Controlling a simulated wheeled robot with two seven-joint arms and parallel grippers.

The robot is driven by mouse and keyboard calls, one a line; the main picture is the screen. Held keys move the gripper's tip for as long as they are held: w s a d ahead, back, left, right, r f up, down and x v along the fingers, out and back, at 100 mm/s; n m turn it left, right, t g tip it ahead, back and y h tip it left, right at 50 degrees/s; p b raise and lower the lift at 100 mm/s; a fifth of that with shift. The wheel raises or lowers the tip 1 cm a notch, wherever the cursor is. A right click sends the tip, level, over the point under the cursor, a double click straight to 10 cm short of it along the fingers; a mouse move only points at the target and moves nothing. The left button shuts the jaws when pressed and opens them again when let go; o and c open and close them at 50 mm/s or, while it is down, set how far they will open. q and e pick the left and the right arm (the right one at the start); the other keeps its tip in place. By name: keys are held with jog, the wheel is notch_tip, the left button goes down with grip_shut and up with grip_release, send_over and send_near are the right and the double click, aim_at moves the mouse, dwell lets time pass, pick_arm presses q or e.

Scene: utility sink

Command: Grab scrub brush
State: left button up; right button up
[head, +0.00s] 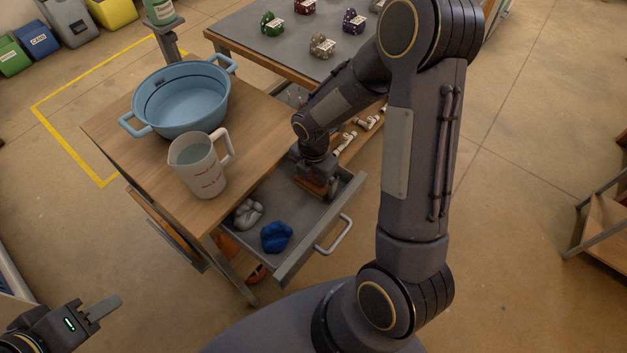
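A brown wooden object (313,187), which looks like the scrub brush, lies in the far right part of the open grey drawer (297,261). My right gripper (326,192) reaches down into the drawer right at it. The gripper body and wrist hide most of the brown object, and I cannot tell whether the fingers are closed on it.
The drawer also holds a blue cloth-like lump (276,236) and a grey-white one (248,213). On the wooden table (125,150) above stand a blue basin (182,100) and a measuring jug (200,168) of liquid. A drawer handle (335,236) sticks out in front.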

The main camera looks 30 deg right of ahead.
jog(key=shift+c, duration=1.1)
